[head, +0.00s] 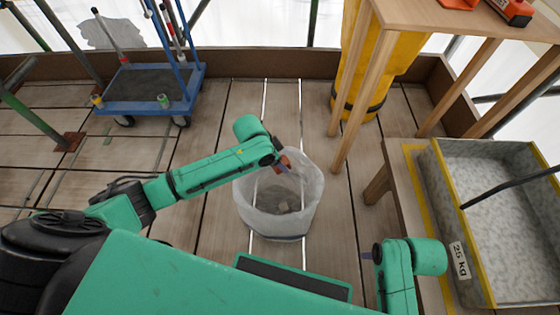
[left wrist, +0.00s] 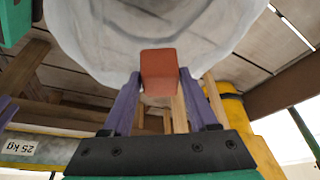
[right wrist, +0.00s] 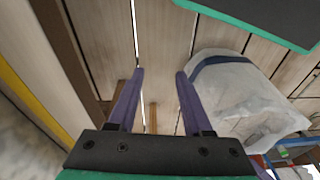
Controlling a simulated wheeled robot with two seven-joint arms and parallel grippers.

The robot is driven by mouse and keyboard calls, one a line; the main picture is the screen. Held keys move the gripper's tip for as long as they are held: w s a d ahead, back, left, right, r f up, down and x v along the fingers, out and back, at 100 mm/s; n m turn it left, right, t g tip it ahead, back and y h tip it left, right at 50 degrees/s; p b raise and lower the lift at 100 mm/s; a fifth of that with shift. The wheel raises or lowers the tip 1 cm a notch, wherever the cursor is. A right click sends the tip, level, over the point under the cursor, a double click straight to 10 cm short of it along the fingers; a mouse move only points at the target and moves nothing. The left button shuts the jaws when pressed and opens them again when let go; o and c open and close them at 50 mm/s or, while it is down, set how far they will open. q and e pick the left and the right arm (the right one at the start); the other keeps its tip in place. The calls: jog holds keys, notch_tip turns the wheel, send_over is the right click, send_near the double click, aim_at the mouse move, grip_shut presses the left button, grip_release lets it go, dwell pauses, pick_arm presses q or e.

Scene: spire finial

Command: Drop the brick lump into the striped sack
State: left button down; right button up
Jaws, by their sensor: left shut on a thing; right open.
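A reddish-brown brick lump (left wrist: 158,68) is gripped between the purple fingers of my left gripper (left wrist: 158,88). In the head view the left gripper (head: 280,165) holds the lump over the far part of the sack's mouth. The sack (head: 252,212) is a whitish, see-through bag standing open on the planks, with some greyish bits at its bottom. A dark band shows on the sack in the right wrist view (right wrist: 250,105). My right gripper (right wrist: 160,76) is open and empty, to the right of the sack; in the head view it is partly hidden.
A blue trolley (head: 150,88) stands at the back left. A wooden table (head: 440,15) with orange items and a yellow barrel (head: 372,85) are at the back right. A grey trough (head: 510,200) sits on a low bench at right.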

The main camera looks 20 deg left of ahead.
pick_arm(q)
jog(key=shift+f, duration=0.1)
jog(key=shift+c, duration=0.5)
grip_release()
pick_arm(e)
jog(key=shift+r, duration=0.45)
pick_arm(q)
jog(key=shift+r, duration=0.25)
jog(key=p+v, duration=0.5)
jog(key=v, duration=0.9)
pick_arm(e)
jog(key=s+d+f, duration=0.1)
jog(key=f, duration=0.5)
jog(key=s+d+f, duration=0.1)
jog(key=s+f, duration=0.1)
jog(key=f, duration=0.4)
jog(key=shift+s+d+f+h, duration=0.25)
jog(key=shift+s+d+h, duration=0.05)
pick_arm(q)
jog(key=shift+s, duration=0.1)
